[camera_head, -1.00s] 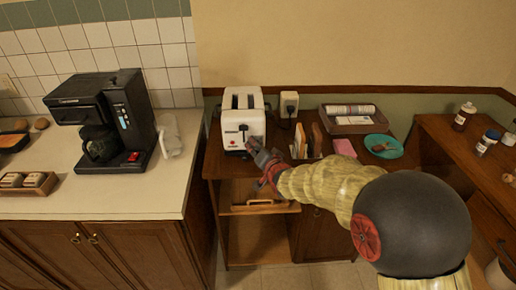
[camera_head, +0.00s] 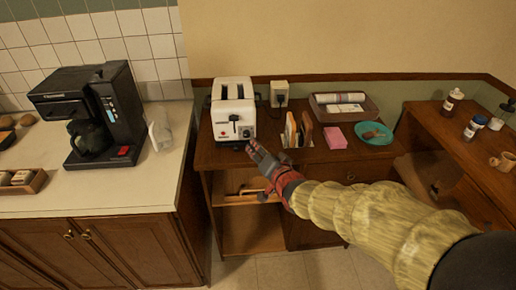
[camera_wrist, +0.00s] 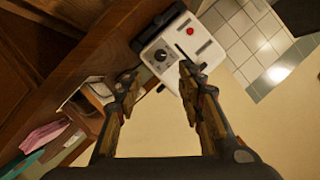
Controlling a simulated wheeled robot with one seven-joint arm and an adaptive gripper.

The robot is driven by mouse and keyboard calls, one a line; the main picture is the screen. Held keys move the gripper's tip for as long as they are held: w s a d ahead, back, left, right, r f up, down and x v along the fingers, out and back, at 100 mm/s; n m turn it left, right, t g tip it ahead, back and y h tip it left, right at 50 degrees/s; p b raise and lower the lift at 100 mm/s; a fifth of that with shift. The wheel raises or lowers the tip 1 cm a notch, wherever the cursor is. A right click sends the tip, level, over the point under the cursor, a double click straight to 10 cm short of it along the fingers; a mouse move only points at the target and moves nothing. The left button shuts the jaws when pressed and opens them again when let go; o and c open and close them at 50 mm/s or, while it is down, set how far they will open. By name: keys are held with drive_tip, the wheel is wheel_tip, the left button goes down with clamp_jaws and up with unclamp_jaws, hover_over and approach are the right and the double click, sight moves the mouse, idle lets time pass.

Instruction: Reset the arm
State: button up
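My gripper (camera_head: 256,154) is in front of the cabinet, just below and to the right of the white toaster (camera_head: 234,120). In the wrist view my gripper (camera_wrist: 157,76) has its two fingers spread apart with nothing between them. The toaster's front panel (camera_wrist: 178,52), with a dark knob and a red spot, shows beyond the fingertips. The fingers look apart from the toaster, though the exact gap is hard to tell. My arm reaches in from the lower right of the head view.
A rack with upright items (camera_head: 298,130), a pink block (camera_head: 335,137), a teal plate (camera_head: 374,133) and a tray (camera_head: 345,112) stand right of the toaster. A coffee maker (camera_head: 100,112) stands on the left counter. Bottles (camera_head: 453,101) stand on the right cabinet. An open shelf (camera_head: 250,225) lies below my gripper.

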idle(0.4)
drive_tip(key=s+d+f+n+g+h, duration=0.2)
drive_tip(key=s+d+f+g, duration=0.15)
drive_tip(key=s, duration=0.25)
drive_tip(key=s+d+f+n+g+h, duration=0.1)
drive_tip(key=s+d+f+n+g, duration=0.15)
drive_tip(key=s+f, duration=0.3)
drive_tip(key=s+d+r+n+g+p, duration=0.15)
drive_tip(key=s+r, duration=0.25)
drive_tip(key=s, duration=0.5)
drive_tip(key=s+d+r+g+p, duration=0.1)
drive_tip(key=s+d+r+g, duration=0.25)
drive_tip(key=s, duration=0.55)
drive_tip(key=s+d+r+t+p, duration=0.1)
drive_tip(key=s+r+t, duration=0.1)
drive_tip(key=r, duration=0.7)
drive_tip(key=shift+s+r+m+h, duration=0.15)
drive_tip(key=shift+s+m+h, duration=0.2)
drive_tip(key=shift+s, duration=0.3)
